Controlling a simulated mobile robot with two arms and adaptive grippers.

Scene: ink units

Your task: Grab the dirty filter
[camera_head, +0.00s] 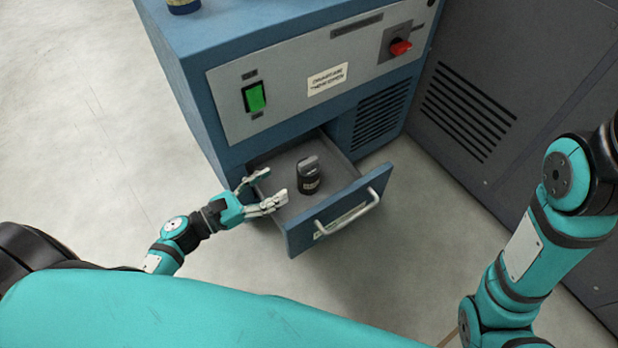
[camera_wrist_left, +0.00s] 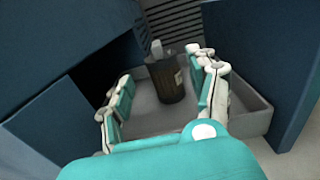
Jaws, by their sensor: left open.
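The dirty filter (camera_head: 309,176) is a dark, short cylinder with a grey top grip and a pale label. It stands upright in the open drawer (camera_head: 273,212) of the blue machine. My left gripper (camera_head: 268,189) is open at the drawer's left side, with its fingers pointing toward the filter and apart from it. In the left wrist view the filter (camera_wrist_left: 167,80) stands ahead, between and beyond the two spread fingers (camera_wrist_left: 160,90). My right gripper is not in view; only part of that arm shows at the right.
The blue machine (camera_head: 190,75) has a green switch (camera_head: 254,97) and a red knob (camera_head: 400,47) above the drawer. The drawer front with its handle (camera_head: 347,214) stands out over the floor. A dark grey cabinet (camera_head: 480,90) is at the right. Open floor (camera_head: 75,110) lies left.

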